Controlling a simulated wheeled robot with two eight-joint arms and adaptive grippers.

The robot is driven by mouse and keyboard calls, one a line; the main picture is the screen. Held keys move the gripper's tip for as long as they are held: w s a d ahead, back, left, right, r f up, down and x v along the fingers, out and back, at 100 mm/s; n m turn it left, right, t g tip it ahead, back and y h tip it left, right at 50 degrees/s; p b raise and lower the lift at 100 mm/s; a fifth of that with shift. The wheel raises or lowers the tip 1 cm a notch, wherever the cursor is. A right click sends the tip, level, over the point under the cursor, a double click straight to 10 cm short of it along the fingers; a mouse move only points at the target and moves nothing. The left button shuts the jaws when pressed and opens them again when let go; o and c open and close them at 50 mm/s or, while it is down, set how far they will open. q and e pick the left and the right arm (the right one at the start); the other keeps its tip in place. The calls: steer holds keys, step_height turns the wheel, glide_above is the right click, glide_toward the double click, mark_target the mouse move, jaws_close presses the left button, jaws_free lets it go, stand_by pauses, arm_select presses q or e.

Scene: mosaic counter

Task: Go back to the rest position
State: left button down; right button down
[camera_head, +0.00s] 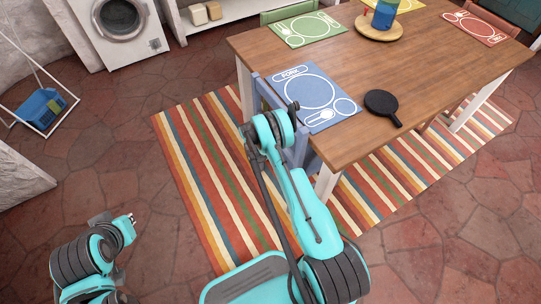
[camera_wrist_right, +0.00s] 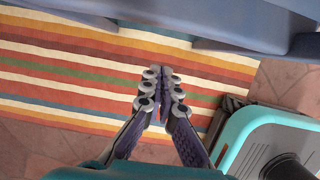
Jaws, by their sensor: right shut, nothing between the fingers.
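My right arm (camera_head: 310,205) reaches up from the bottom of the head view to the near-left edge of the table, beside the blue chair (camera_head: 268,95). In the right wrist view my right gripper (camera_wrist_right: 161,72) is shut and empty, over the striped rug (camera_wrist_right: 60,75). In the head view its fingers are hidden behind the wrist. My left arm (camera_head: 85,262) is folded low at the bottom left, over the stone floor.
The wooden table (camera_head: 395,85) carries a blue placemat (camera_head: 325,115), a black round paddle-like object (camera_head: 380,103), and a wooden board (camera_head: 378,32) with a blue-and-green cup. Blue chair parts (camera_wrist_right: 245,45) cross the top of the wrist view, near the gripper. Floor left of the rug is open.

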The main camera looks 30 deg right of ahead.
steer(key=p+v, duration=0.3)
steer(key=v, duration=0.6)
steer(key=shift+r, duration=0.45)
steer(key=shift+d, duration=0.1)
steer(key=s+a+r+m+t, duration=0.1)
steer(key=a+r+m, duration=0.15)
steer(key=r, duration=0.75)
steer(key=s+a+r+m+t+y, duration=0.1)
steer(key=s+r+m, duration=0.15)
steer(key=r, duration=0.75)
steer(key=s+a+r+m+t, duration=0.1)
steer(key=a+r+m, duration=0.15)
steer(key=r, duration=0.75)
steer(key=s+a+r+m+t, duration=0.25)
steer(key=s+r+m, duration=0.25)
steer(key=s+r, duration=0.4)
steer(key=s+a+r+m+t+y, duration=0.1)
steer(key=s+a+m, duration=0.2)
steer(key=s, duration=1)
steer(key=m, duration=0.3)
steer(key=shift+s+a+r+t+y, duration=0.2)
steer(key=shift+s+r+t+y, duration=0.15)
steer(key=shift+r+y, duration=0.05)
